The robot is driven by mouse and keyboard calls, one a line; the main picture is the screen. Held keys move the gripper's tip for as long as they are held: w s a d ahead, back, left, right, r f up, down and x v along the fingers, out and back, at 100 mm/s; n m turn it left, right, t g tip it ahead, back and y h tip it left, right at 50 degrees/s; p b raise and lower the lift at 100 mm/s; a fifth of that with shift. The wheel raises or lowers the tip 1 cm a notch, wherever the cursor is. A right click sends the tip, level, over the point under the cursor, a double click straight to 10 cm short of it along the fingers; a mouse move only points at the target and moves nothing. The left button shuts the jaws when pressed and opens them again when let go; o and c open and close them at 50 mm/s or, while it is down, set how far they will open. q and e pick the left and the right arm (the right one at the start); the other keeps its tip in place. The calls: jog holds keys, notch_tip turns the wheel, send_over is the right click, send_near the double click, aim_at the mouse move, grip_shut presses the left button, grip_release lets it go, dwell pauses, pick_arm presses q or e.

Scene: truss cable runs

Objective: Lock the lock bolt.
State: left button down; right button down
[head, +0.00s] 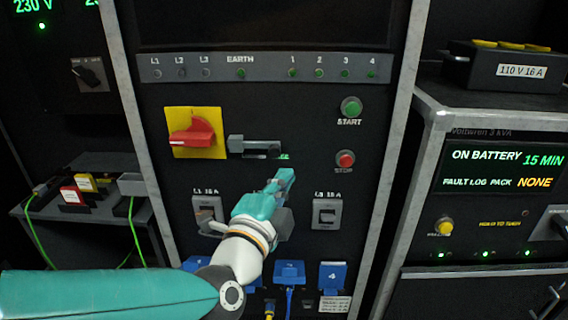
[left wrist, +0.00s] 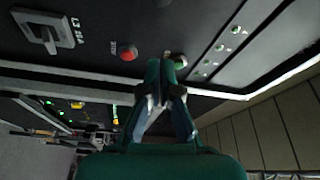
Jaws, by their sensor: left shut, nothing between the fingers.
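The lock bolt (head: 258,144) is a small grey slide on the black panel, just right of the red rotary switch (head: 192,134) on its yellow plate. A small green mark shows at its right end. My left gripper (head: 287,175) is shut and empty, below and right of the bolt, with its fingers pointing up and right. In the left wrist view the shut fingers (left wrist: 160,72) show in front of the panel, and I cannot make out the bolt there. Whether the fingers touch the panel is unclear. My right gripper is not in view.
The green START button (head: 350,107) and red STOP button (head: 344,160) sit right of the bolt. Breakers L1 (head: 207,213) and L3 (head: 327,212) flank my left wrist. Blue connectors (head: 332,276) line the panel's lower part. Metal posts (head: 402,130) edge the panel.

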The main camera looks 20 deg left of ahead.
pick_arm(q)
jog(key=shift+d, duration=0.3)
jog(key=w+p, duration=0.1)
jog(key=w, duration=0.9)
jog(key=shift+s+a+f, duration=0.1)
jog(key=shift+s+a, duration=0.15)
jog(key=shift+a, duration=0.5)
jog(key=shift+s+a+f, duration=0.1)
jog(key=shift+s+a, duration=0.15)
jog(key=shift+a, duration=0.45)
